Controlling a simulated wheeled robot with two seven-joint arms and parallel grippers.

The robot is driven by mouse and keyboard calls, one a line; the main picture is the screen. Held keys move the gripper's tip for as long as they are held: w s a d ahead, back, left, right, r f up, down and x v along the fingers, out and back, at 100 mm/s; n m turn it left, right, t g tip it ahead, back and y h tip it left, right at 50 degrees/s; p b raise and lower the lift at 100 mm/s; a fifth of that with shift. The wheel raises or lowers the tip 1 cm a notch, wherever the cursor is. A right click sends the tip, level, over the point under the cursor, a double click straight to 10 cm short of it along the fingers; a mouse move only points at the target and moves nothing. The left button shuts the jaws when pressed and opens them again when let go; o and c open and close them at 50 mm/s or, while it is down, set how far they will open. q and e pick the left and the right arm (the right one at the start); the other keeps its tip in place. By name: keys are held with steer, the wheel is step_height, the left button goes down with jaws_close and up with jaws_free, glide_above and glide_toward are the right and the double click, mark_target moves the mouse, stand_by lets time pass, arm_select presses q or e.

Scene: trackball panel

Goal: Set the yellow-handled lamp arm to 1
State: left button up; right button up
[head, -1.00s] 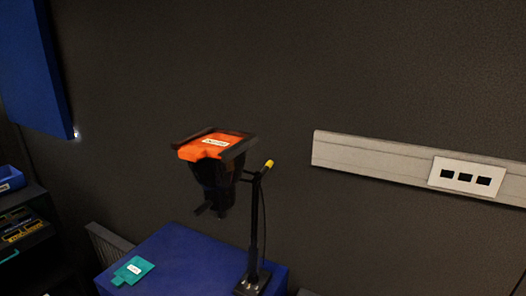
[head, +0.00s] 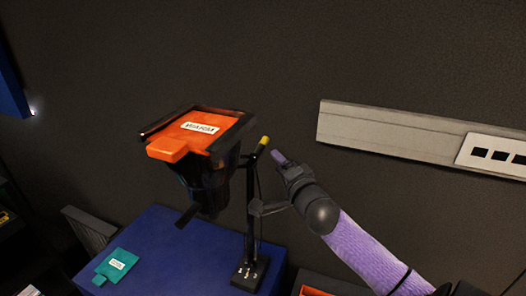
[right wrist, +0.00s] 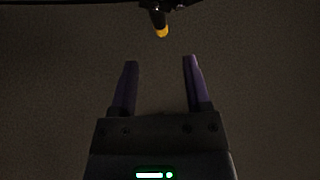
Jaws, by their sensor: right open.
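The lamp stands on a blue cabinet, with a thin black post (head: 251,215) on a small black base (head: 250,273). Its yellow handle tip (head: 264,141) sticks out at the top of the post, beside the dark lamp head (head: 208,185). An orange slab with a white label (head: 190,131) lies on the lamp head. My right gripper (head: 278,166) is just right of the yellow handle, apart from it. In the right wrist view, the open, empty purple fingers (right wrist: 160,65) point toward the yellow tip (right wrist: 162,32), which is beyond them. Marks on the base are too small to read.
The blue cabinet top (head: 170,245) carries a teal labelled tag (head: 117,266) at the left. A grey wall rail (head: 385,132) with a white socket plate (head: 495,155) runs at the right. An orange-edged item (head: 316,291) shows at the bottom. The dark wall stands behind.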

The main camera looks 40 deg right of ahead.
mark_target(263, 149)
steer(key=w, duration=0.3)
steer(key=shift+w+d, duration=0.1)
steer(key=shift+w, duration=0.25)
steer(key=x, duration=0.3)
steer(key=shift+d+f, duration=0.1)
steer(key=shift+d, duration=0.05)
steer(key=shift+w, duration=0.35)
steer(key=shift+c, duration=1.2)
arm_select(q)
steer(key=shift+w+a+f, duration=0.15)
steer(key=shift+w+a, duration=0.15)
steer(key=shift+a, duration=0.1)
arm_select(e)
jaws_close()
steer(key=shift+f, duration=0.1)
